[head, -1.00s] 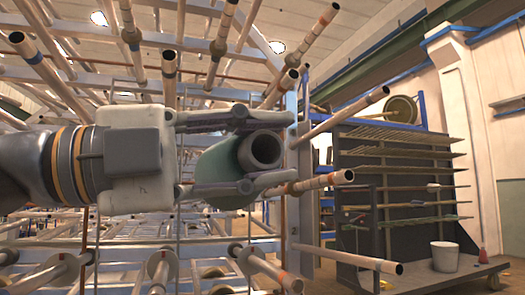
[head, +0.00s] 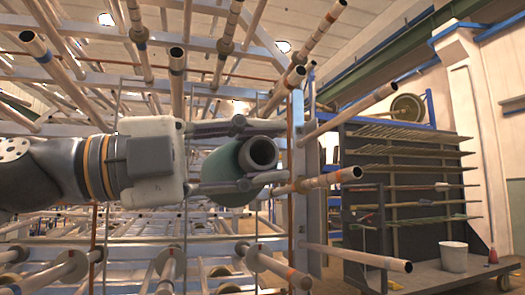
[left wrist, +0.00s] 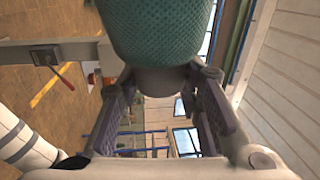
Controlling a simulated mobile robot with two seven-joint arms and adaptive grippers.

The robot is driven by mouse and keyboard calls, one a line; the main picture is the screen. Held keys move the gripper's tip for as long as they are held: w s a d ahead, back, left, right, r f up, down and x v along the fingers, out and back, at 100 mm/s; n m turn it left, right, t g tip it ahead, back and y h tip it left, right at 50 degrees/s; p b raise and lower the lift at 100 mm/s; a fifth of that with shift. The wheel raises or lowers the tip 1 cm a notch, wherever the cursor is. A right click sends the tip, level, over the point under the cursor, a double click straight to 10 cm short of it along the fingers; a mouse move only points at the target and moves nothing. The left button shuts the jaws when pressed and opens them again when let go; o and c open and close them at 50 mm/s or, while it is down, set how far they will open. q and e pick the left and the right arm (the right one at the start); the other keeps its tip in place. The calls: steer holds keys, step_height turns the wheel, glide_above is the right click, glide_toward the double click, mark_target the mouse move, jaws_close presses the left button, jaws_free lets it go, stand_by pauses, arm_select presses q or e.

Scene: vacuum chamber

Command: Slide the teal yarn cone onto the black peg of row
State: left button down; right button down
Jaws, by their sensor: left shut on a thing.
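The teal yarn cone (head: 222,172) lies on its side between the fingers of my left gripper (head: 264,153). The gripper is shut on it, one finger above and one below. Its grey tube end with a dark round opening points right and toward the head camera. In the left wrist view the cone's teal textured body (left wrist: 160,28) fills the top middle, with its narrower grey end below. Several pale pegs with coloured bands stick out of the rack. One banded peg (head: 328,180) is just right of the cone, apart from it in the picture. I cannot tell which peg is black.
A lower peg (head: 358,257) and an upper peg (head: 350,112) jut out right of the rack post (head: 298,180). More pegs crowd above. A dark trolley rack (head: 400,185) with a white bucket (head: 453,256) and a red cone (head: 493,256) stands at right.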

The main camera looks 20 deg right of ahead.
arm_select(q)
steer(key=shift+w, duration=0.45)
steer(key=shift+b, duration=0.35)
stand_by(1.1)
steer(key=shift+w+a+f+p, duration=0.1)
steer(key=shift+w+f+p, duration=0.1)
steer(key=shift+w, duration=1.05)
steer(key=shift+w+f+p, duration=0.1)
steer(key=shift+w+p, duration=0.1)
steer(key=shift+w, duration=1.05)
steer(key=shift+r, duration=0.1)
steer(key=shift+w, duration=0.5)
steer(key=c, duration=1.1)
jaws_free()
steer(key=shift+o, duration=0.2)
steer(key=shift+w, duration=0.1)
